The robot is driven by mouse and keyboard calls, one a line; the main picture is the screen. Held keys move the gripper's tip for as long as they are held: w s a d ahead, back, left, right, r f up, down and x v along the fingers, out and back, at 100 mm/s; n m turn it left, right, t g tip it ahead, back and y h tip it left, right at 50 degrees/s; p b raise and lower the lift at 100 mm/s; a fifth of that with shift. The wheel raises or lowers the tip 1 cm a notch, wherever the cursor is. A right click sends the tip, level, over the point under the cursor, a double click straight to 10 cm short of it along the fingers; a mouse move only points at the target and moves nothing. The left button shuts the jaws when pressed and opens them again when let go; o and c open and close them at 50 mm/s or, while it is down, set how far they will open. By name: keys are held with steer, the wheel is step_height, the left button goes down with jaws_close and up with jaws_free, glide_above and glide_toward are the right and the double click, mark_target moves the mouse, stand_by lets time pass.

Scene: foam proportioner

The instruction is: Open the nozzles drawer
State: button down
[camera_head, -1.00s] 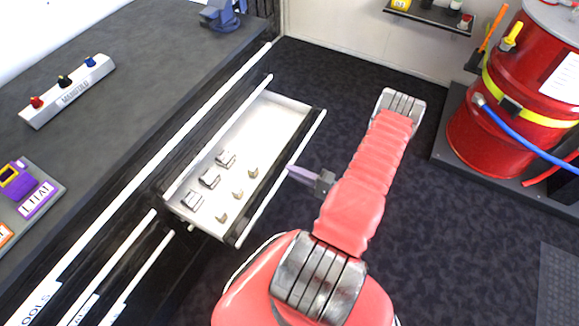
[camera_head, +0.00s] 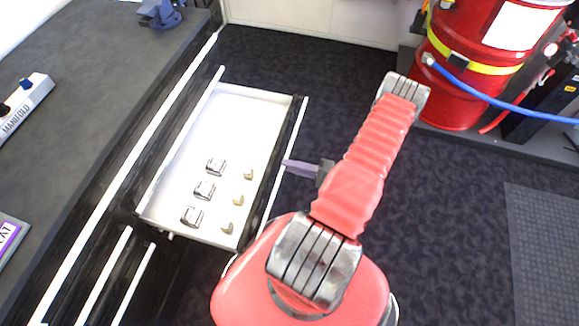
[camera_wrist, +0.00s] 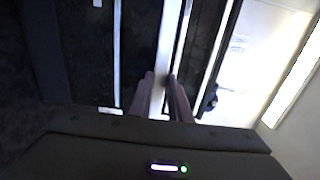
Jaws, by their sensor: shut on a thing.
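The nozzles drawer (camera_head: 250,113) stands pulled out from the dark cabinet below the workbench in the head view. Its white tray holds several small parts: silver blocks (camera_head: 204,190) and small brass pieces (camera_head: 238,200). A long white bar handle (camera_head: 296,137) runs along its front. My gripper (camera_head: 287,168) reaches that handle from the right, with its purplish fingertips at it. In the wrist view my gripper (camera_wrist: 160,95) has one finger on each side of the white handle bar (camera_wrist: 157,98) and is shut on it. The drawer's label is not readable.
Two more white drawer handles (camera_head: 103,277) lie at the lower left on closed drawer fronts. The workbench top (camera_head: 85,95) bears a manifold block (camera_head: 22,105) and a blue vise (camera_head: 160,12). A red drum (camera_head: 480,60) stands upper right.

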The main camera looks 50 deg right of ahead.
steer(key=shift+a+f, duration=0.15)
steer(key=c, duration=1.6)
jaws_free()
steer(key=shift+c, duration=0.2)
steer(key=shift+s+d, duration=0.15)
steer(key=shift+d, duration=0.05)
steer(key=v, duration=1.3)
steer(key=shift+s, duration=0.3)
steer(key=shift+d, duration=0.1)
